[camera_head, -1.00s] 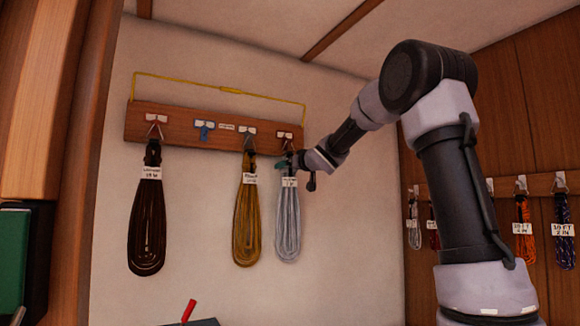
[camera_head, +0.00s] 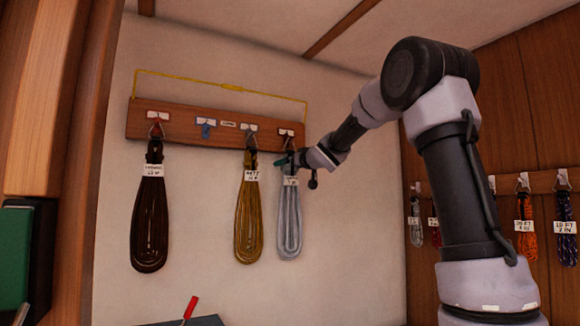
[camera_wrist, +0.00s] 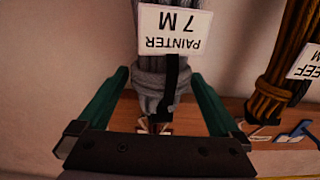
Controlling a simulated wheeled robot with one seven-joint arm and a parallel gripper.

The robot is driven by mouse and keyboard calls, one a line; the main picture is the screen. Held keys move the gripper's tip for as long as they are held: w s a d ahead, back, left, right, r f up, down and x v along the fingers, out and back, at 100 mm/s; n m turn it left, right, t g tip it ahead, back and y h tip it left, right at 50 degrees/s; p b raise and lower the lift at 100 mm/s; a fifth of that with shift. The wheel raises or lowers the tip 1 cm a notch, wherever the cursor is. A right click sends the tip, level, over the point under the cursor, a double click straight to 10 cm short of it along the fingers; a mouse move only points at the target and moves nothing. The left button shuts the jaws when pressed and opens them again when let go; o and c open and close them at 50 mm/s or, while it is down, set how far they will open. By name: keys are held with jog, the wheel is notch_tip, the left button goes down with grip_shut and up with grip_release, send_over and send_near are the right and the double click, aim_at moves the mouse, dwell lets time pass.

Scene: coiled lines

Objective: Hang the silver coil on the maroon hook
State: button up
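The silver coil (camera_head: 289,222) hangs upright at the right end of the wooden rack, below the dark maroon hook (camera_head: 287,141). In the wrist view the silver coil (camera_wrist: 165,70) shows upside down with its white PAINTER 7 M label and a black strap. My gripper (camera_head: 287,161) is at the top of the coil, just under the hook. In the wrist view the green fingers of my gripper (camera_wrist: 160,80) stand on either side of the coil's neck, with a gap to each side. The exact contact between coil and hook is small and partly hidden.
The wooden rack (camera_head: 180,127) also holds a dark brown coil (camera_head: 149,225) on a red hook and a golden coil (camera_head: 249,220) close left of the silver one. The blue hook (camera_head: 206,130) is empty. More coils hang on the right wall.

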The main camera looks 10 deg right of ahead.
jog(key=s+d+f+m+g+h, duration=0.25)
jog(key=s+d+f, duration=0.3)
jog(key=s, duration=0.65)
jog(key=s+d+f+m+g+h, duration=0.1)
jog(key=s+d+f+m+h, duration=0.4)
jog(key=s, duration=0.6)
jog(key=s+a+f+g+y, duration=0.2)
jog(key=s+f+g, duration=0.1)
jog(key=s+f, duration=0.4)
jog(key=s+a+f+g+y, duration=0.2)
jog(key=s+f, duration=0.5)
jog(key=s, duration=0.6)
jog(key=shift+g, duration=0.85)
jog(key=shift+d, duration=0.1)
